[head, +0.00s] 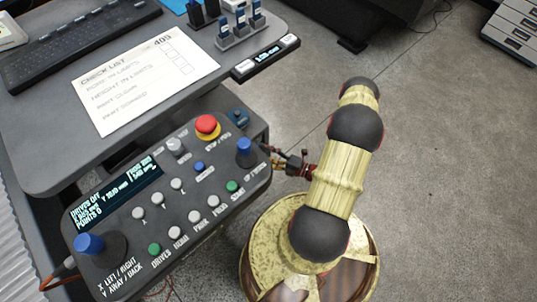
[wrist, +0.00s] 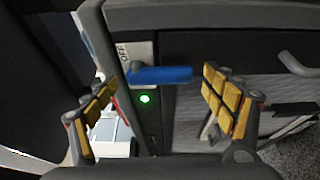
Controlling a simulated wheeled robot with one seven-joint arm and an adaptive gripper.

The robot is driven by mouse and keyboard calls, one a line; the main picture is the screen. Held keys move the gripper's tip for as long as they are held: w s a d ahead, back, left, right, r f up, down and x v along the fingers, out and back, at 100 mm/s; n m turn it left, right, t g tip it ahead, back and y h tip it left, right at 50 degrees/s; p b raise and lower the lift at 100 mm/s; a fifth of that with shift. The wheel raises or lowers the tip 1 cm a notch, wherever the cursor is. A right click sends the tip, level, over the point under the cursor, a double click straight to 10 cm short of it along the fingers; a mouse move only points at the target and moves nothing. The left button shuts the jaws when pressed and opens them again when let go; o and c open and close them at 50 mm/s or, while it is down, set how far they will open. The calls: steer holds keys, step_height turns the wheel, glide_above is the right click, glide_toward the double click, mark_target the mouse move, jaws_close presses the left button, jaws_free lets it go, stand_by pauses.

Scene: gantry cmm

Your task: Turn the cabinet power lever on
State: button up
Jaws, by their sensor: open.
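The blue power lever (wrist: 162,75) shows in the wrist view, lying roughly level and pointing right from its pivot on a narrow panel of the cabinet (wrist: 215,45). A pale plate (wrist: 136,50) above the pivot has small lettering that seems to read OFF. A green light (wrist: 145,99) glows below the pivot. My gripper (wrist: 163,84) is open, with one yellow-padded finger left of the lever and the other by its right end. I cannot tell whether either finger touches it. The lever is not visible in the head view.
In the head view, a control console (head: 190,240) with a red stop button (head: 207,125) and blue joysticks stands left of my arm. A desk with a checklist (head: 145,82) and keyboard (head: 75,40) lies behind it.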

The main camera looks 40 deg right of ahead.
steer(key=v, duration=1.2)
stand_by(0.5)
